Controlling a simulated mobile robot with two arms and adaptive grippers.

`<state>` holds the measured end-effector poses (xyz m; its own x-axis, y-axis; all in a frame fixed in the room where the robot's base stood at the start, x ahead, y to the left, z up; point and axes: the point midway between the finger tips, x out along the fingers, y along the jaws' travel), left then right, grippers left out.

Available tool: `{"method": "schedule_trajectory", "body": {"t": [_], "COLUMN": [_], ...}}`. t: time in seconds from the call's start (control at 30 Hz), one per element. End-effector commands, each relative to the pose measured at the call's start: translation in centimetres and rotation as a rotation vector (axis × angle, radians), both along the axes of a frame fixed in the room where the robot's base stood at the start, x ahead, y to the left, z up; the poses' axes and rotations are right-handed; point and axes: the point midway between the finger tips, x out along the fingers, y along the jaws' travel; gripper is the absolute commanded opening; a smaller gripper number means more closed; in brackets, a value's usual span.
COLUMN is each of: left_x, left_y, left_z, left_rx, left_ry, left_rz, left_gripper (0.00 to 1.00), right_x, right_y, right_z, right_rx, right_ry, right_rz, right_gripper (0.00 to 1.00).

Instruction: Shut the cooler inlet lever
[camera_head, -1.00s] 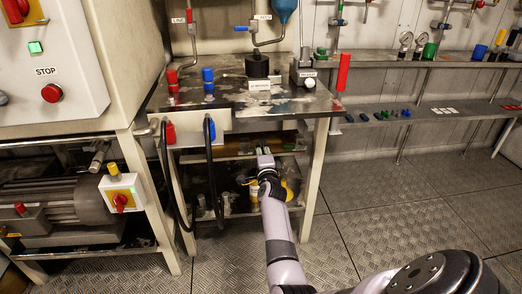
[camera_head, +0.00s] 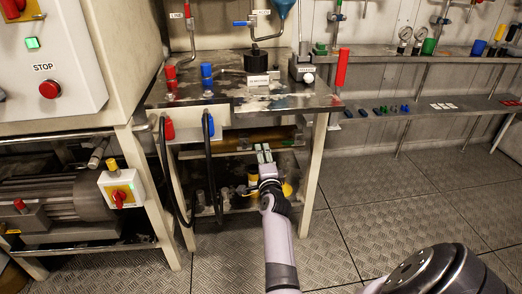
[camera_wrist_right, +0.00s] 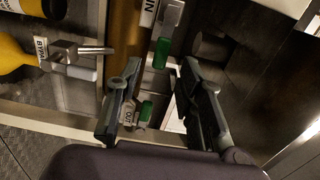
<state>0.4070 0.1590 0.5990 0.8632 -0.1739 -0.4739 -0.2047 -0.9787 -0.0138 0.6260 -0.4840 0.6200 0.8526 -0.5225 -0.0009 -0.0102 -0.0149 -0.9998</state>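The cooler is a brown-gold cylinder (camera_head: 240,139) under the bench top, also seen in the right wrist view (camera_wrist_right: 124,38). In that view a label "IN" (camera_wrist_right: 150,12) sits by a metal lever with a green handle (camera_wrist_right: 161,53), the inlet lever. A second green handle (camera_wrist_right: 146,110) is by the label "OUT" (camera_wrist_right: 128,116). My right gripper (camera_head: 264,152) is in front of the cooler. In the wrist view its fingers (camera_wrist_right: 160,65) are apart, with the inlet handle showing between or just beyond the tips; contact cannot be told. My left gripper is not in view.
A yellow body (camera_wrist_right: 12,52) with a label and metal lever stands left of the fingers in the wrist view. Black hoses (camera_head: 166,185) hang at the bench's left. The bench leg (camera_head: 312,175) is right of my arm. The floor (camera_head: 400,205) to the right is clear.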

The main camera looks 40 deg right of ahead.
Motion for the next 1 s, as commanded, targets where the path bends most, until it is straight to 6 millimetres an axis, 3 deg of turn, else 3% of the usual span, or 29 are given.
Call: {"method": "schedule_trajectory", "body": {"t": [0.17,0.77,0.87,0.97,1.0], "left_x": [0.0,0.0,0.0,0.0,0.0], "left_y": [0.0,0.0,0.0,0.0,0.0], "left_z": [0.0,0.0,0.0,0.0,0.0], "left_rx": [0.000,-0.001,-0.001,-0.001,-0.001], "left_ry": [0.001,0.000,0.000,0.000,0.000], "left_rz": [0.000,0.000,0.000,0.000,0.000], "left_gripper": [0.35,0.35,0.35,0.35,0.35], "right_x": [-0.9,-1.1,-1.9,-3.6,-4.7], "right_y": [0.5,1.0,3.2,8.2,11.0], "right_z": [0.0,0.3,0.8,1.0,0.7], "right_rx": [0.000,-0.044,-0.206,-0.484,-0.613], "right_ry": [0.000,0.025,0.126,0.293,0.365], "right_rz": [0.000,0.019,0.097,0.245,0.320], "right_gripper": [0.35,0.35,0.35,0.35,0.35]}}
